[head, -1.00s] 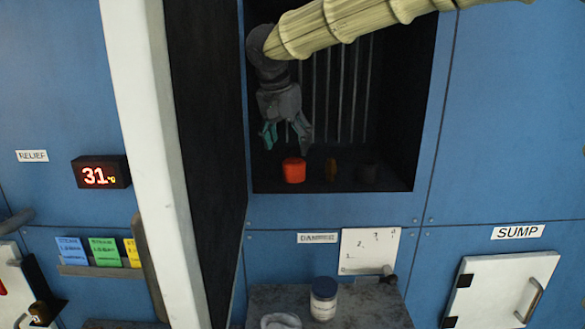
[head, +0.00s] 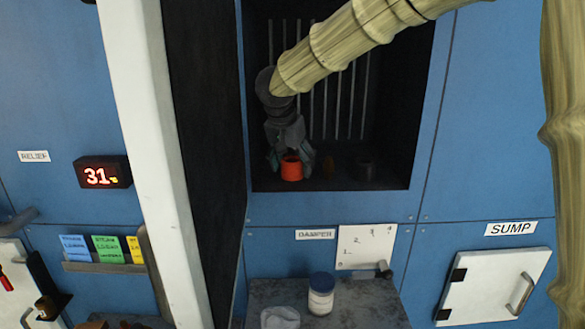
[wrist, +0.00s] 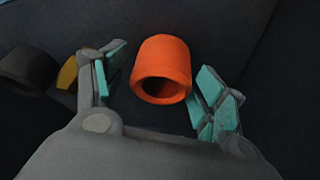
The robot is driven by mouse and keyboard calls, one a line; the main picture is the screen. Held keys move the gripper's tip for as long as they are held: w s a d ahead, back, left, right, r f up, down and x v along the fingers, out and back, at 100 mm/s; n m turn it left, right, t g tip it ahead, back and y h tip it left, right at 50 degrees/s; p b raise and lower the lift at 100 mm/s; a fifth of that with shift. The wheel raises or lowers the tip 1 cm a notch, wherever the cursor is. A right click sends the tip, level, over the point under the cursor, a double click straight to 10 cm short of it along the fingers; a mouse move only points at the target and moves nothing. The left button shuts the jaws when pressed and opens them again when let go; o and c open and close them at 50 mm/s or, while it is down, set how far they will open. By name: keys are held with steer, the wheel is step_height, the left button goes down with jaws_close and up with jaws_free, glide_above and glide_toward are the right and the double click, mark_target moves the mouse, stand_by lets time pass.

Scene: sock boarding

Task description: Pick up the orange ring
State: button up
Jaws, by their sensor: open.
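The orange ring (head: 291,169) is a short, thick-walled hollow cylinder on the floor of the dark recess. In the wrist view the orange ring (wrist: 163,68) lies between the two teal-padded fingers, with its opening facing the camera. My gripper (head: 291,164) is open and reaches down into the recess, with a finger on each side of the ring. Nothing is held.
A dark ring (head: 365,169) and a yellow-brown piece (head: 329,167) stand to the right of the orange ring. They also show in the wrist view, the dark ring (wrist: 28,70) and the yellow piece (wrist: 68,73) close beside one finger. Vertical bars (head: 340,115) line the back.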

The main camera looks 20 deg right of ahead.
steer(key=shift+c, duration=0.2)
steer(key=c, duration=1.1)
steer(key=shift+r, duration=0.15)
